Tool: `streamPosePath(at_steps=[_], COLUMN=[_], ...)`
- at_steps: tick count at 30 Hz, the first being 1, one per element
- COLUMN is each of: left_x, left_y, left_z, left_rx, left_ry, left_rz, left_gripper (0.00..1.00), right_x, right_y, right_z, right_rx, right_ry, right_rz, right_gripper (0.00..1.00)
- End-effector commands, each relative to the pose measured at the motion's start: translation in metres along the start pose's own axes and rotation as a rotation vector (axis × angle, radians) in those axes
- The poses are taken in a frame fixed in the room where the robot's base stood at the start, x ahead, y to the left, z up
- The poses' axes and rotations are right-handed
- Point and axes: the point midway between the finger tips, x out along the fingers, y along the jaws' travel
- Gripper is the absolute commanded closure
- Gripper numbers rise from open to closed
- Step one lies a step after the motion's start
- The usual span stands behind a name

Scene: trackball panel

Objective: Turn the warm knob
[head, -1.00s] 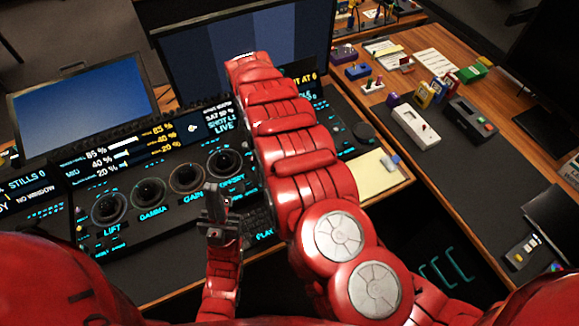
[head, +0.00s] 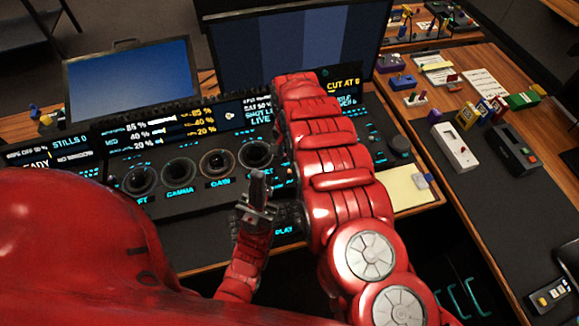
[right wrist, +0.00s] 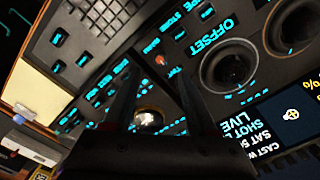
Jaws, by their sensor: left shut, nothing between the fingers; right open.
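The black control panel (head: 105,209) with cyan labels and a row of trackballs lies in front of me. I cannot read a "warm" label in either view. In the right wrist view a round, shiny knob or ball (right wrist: 148,121) shows between the fingers, partly hidden, and a small orange-lit spot (right wrist: 160,60) lies near the fingertips. My right gripper (right wrist: 156,85) is open over the panel, nothing held; my arm hides it in the head view. My left gripper (head: 258,185) is shut and empty, above the panel's front edge below the rightmost trackball.
A trackball labelled OFFSET (right wrist: 229,67) is right of my right fingers. A keypad (right wrist: 95,30) lies at the upper left. Monitors (head: 130,84) stand behind the panel. A yellow note (head: 408,190) lies on the desk to the right. A side desk with small devices (head: 455,146) is farther right.

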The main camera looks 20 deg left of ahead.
Motion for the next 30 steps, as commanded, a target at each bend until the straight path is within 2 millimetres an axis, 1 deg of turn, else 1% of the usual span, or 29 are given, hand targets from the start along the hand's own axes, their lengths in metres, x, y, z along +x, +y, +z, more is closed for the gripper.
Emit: streamPosePath(at_steps=[1, 3, 9, 10, 12, 15, 19, 27, 29, 30], left_x=[0.003, 0.003, 0.002, 0.0, -0.009, -0.013, -0.015, -0.014, -0.014, -0.014], left_y=[0.0, 0.0, 0.0, 0.0, 0.001, 0.001, 0.001, 0.001, 0.001, 0.001], left_z=[-0.001, -0.001, 0.0, 0.0, 0.002, 0.002, 0.003, 0.002, 0.002, 0.003], left_rx=[0.0, 0.0, 0.0, 0.0, 0.0, 0.0, 0.0, 0.0, 0.0, 0.0], left_ry=[0.0, 0.0, 0.0, 0.0, 0.0, 0.0, 0.0, 0.0, 0.0, 0.0], left_rz=[0.0, 0.0, 0.0, 0.0, 0.0, 0.0, 0.0, 0.0, 0.0, 0.0], left_gripper=[1.0, 1.0, 1.0, 1.0, 1.0, 1.0, 1.0, 1.0, 1.0, 1.0], right_x=[0.008, 0.018, 0.042, 0.046, 0.059, 0.066, 0.071, 0.07, 0.07, 0.07], right_y=[0.002, 0.002, 0.002, 0.002, 0.001, 0.0, 0.001, 0.0, 0.0, 0.0], right_z=[0.001, -0.001, 0.0, 0.001, -0.001, 0.0, 0.001, 0.001, 0.001, 0.001], right_rx=[0.0, 0.0, 0.0, -0.001, -0.001, -0.002, -0.001, -0.001, -0.001, -0.001], right_ry=[-0.001, 0.001, 0.0, -0.002, 0.0, 0.001, -0.001, -0.001, -0.001, -0.001], right_rz=[0.005, 0.003, 0.002, 0.002, 0.001, -0.001, 0.0, -0.001, 0.0, -0.001], right_gripper=[0.42, 0.42, 0.42, 0.42, 0.42, 0.42, 0.42, 0.42, 0.53, 0.6])
